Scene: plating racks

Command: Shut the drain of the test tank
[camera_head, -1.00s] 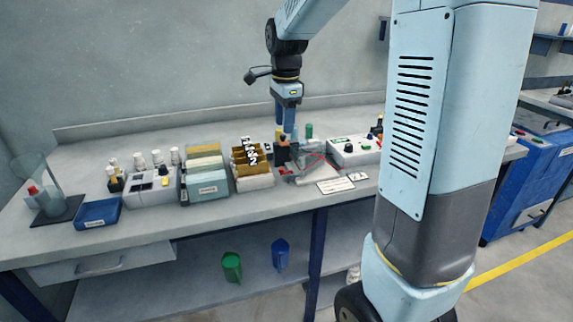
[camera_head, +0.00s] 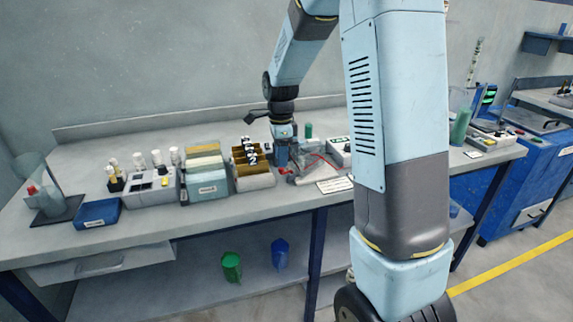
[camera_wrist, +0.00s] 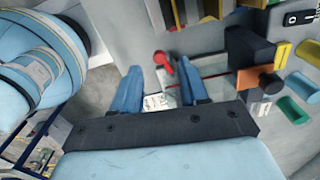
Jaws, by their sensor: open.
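The test tank (camera_head: 312,171) seems to be the small clear-walled box with red leads near the middle of the bench. In the wrist view its pale, see-through body (camera_wrist: 208,66) lies just beyond my fingers. A red knob or lever (camera_wrist: 163,62), perhaps the drain valve, shows between and just beyond my fingertips. I cannot tell whether it is turned open or shut. My gripper (camera_head: 282,164) points down at the tank's left front side. In the wrist view my gripper (camera_wrist: 158,72) has its two blue fingers apart, with nothing held between them.
A brown-slotted rack (camera_head: 254,180) stands close left of my gripper. A white control box (camera_head: 340,150) stands right of the tank. A white label card (camera_head: 334,185) lies at the front edge.

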